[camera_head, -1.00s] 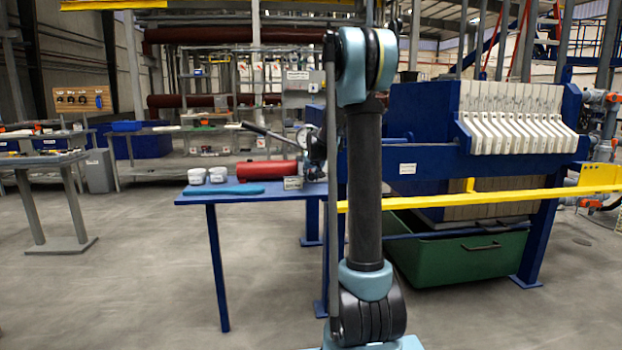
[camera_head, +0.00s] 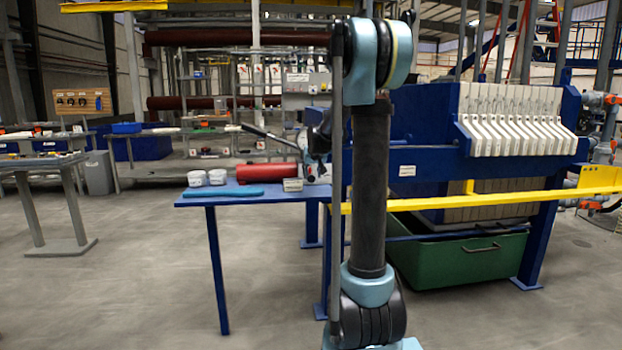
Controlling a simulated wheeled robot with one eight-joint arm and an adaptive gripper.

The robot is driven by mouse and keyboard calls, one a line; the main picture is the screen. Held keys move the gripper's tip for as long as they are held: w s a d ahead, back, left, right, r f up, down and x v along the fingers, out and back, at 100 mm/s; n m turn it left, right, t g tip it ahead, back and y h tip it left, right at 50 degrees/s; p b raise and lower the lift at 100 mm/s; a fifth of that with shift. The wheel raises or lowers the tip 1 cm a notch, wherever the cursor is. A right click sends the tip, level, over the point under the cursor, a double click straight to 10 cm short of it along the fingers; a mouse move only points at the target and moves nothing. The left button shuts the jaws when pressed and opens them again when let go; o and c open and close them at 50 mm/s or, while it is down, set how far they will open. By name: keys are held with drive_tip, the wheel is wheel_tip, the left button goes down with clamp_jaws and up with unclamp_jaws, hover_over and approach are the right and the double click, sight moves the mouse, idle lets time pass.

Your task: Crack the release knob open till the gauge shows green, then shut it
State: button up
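The red hand pump (camera_head: 267,172) lies on the blue side table, with its lever (camera_head: 268,136) slanting up to the left. The small round gauge (camera_head: 303,139) stands at the pump's right end, its face too small to read. The release knob cannot be made out; it is small or hidden near my wrist. My gripper (camera_head: 318,150) is by the gauge and the pump's right end, mostly hidden by my own arm. I cannot tell whether it is open or shut, or whether it touches anything.
The blue side table (camera_head: 235,198) also bears two white tubs (camera_head: 207,177), a blue strip (camera_head: 222,191) and a small label block (camera_head: 293,184). The filter press (camera_head: 430,155) with a yellow rail (camera_head: 440,202) and green bin (camera_head: 470,257) stands right. Floor at left front is clear.

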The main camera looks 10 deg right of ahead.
drive_tip(key=v, duration=0.6)
drive_tip(key=shift+s+r, duration=0.2)
drive_tip(key=shift+s, duration=0.1)
drive_tip(key=s+f+g, duration=0.2)
drive_tip(key=s+f, duration=0.5)
drive_tip(key=s, duration=0.9)
drive_tip(key=s+f+g, duration=0.2)
drive_tip(key=s+f, duration=0.5)
drive_tip(key=s, duration=0.9)
drive_tip(key=s+f+g, duration=0.2)
drive_tip(key=s+f, duration=0.6)
drive_tip(key=s, duration=0.8)
drive_tip(key=shift+d+g, duration=0.4)
drive_tip(key=shift+w+f, duration=0.15)
drive_tip(key=shift+w, duration=0.3)
